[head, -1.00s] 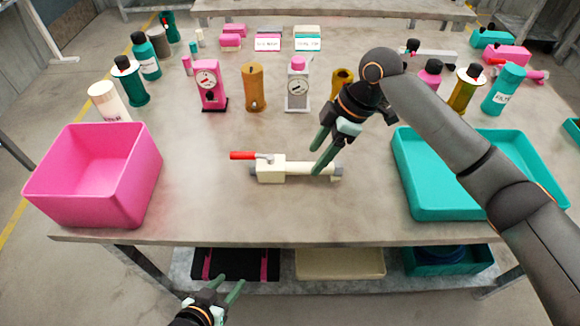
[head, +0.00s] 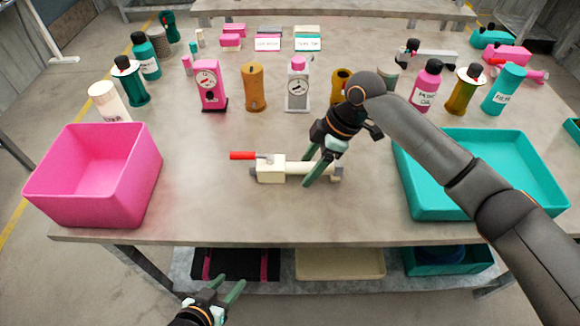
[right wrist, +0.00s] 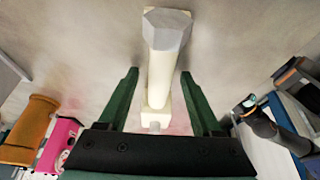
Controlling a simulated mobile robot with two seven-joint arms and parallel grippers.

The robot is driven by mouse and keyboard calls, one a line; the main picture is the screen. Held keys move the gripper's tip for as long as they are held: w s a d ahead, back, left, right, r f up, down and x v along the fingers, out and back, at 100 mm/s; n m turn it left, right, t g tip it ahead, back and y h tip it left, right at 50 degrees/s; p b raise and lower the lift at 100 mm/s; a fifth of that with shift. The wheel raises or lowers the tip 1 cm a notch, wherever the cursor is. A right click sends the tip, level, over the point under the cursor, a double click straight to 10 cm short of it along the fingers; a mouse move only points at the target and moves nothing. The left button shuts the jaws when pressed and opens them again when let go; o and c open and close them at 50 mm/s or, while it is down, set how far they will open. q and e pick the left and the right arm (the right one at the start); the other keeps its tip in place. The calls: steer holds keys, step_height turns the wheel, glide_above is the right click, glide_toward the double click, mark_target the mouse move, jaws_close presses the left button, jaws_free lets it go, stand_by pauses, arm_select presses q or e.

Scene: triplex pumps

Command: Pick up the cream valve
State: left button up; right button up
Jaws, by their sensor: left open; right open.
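The cream valve (head: 272,172) lies on the table in the middle, with a red lever handle at its left and a grey end at its right. My right gripper (head: 310,170) is open over the valve's pipe, one finger on the far side and one on the near side in the head view. In the right wrist view the valve's cream pipe (right wrist: 160,85) runs between the two open fingers (right wrist: 157,88), with its grey hexagonal end toward the top. I cannot tell whether the fingers touch it. My left gripper (head: 226,290) is open and empty, low in front of the table.
A pink bin (head: 95,180) stands at the left of the table and a teal tray (head: 430,210) at the right. Several bottles and gauge units, such as a pink one (head: 211,88), stand behind the valve. The table around the valve is clear.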

stand_by(0.3)
jaws_close()
stand_by(0.4)
stand_by(0.9)
